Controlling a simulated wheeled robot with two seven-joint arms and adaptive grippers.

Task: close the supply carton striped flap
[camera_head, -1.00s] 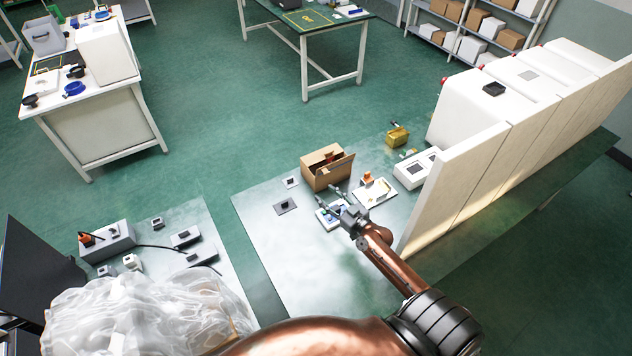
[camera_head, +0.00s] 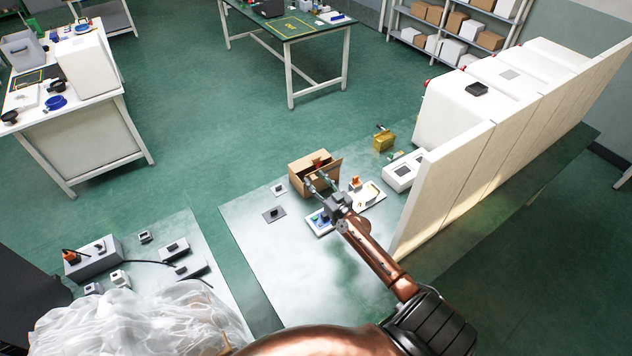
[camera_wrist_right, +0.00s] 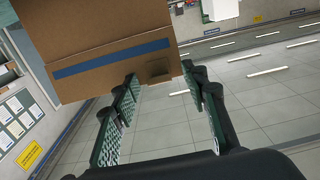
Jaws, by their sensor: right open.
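The supply carton (camera_head: 300,176) is a brown cardboard box near the far edge of the right-hand metal table. A flap (camera_head: 329,174) stands raised and tilted outward on its right side, and something reddish shows inside. In the right wrist view a brown panel with a blue stripe (camera_wrist_right: 112,58) fills the upper left; I take it for the striped flap. My right gripper (camera_head: 315,182) is open at the carton's near side by the flap. Its fingers (camera_wrist_right: 165,90) show just below the panel's lower edge, with nothing between them; contact is unclear. My left gripper is not visible.
The metal table (camera_head: 285,285) also holds a white-and-blue tray (camera_head: 318,225), a small white tray (camera_head: 370,196), a white device (camera_head: 402,172) and a yellow box (camera_head: 383,141). Tall white panels (camera_head: 470,180) stand close on the right. Bare tabletop lies left of my arm.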

